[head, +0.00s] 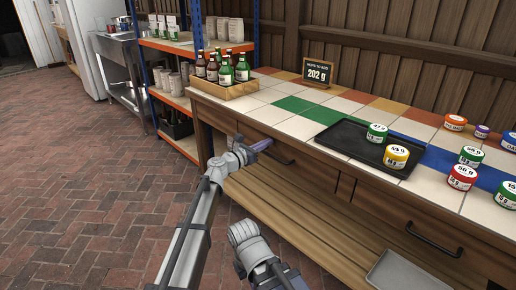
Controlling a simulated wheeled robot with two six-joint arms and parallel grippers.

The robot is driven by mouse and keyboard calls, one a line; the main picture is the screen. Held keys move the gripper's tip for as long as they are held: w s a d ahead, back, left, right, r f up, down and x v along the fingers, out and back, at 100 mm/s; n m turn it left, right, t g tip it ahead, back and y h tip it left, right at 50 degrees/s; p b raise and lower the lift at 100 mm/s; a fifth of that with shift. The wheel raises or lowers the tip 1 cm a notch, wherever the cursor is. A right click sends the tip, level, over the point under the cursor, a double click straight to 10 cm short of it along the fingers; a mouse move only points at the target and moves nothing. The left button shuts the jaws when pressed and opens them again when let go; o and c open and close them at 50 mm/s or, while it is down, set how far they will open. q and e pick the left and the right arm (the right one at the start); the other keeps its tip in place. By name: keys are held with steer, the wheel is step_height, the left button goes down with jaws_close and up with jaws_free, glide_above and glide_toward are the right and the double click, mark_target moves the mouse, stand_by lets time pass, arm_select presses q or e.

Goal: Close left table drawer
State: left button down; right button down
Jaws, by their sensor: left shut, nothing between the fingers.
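The wooden table (348,197) has a left drawer (310,174) with a dark bar handle (282,157). Its front looks about flush with the table's face; I cannot tell whether a small gap is left. My left gripper (262,145) is shut and empty, with its tips at the left drawer's front, just left of the handle. I cannot tell whether it touches the wood. The wrist hides the drawer's left part. My right gripper does not show.
A right drawer with a dark handle (433,241) is beside it. On top are a bottle crate (222,91), a black tray (345,142) with labelled tins, and a weight sign (318,72). A slatted shelf (290,210) lies below. Brick floor (70,180) is clear at left.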

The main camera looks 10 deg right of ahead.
arm_select(q)
steer(key=shift+w+d+r, duration=0.1)
steer(key=shift+w+d, duration=0.15)
steer(key=shift+w, duration=0.1)
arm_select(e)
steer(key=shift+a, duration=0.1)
arm_select(q)
steer(key=shift+s, duration=0.1)
steer(key=v, duration=1.4)
steer(key=shift+s+a, duration=0.3)
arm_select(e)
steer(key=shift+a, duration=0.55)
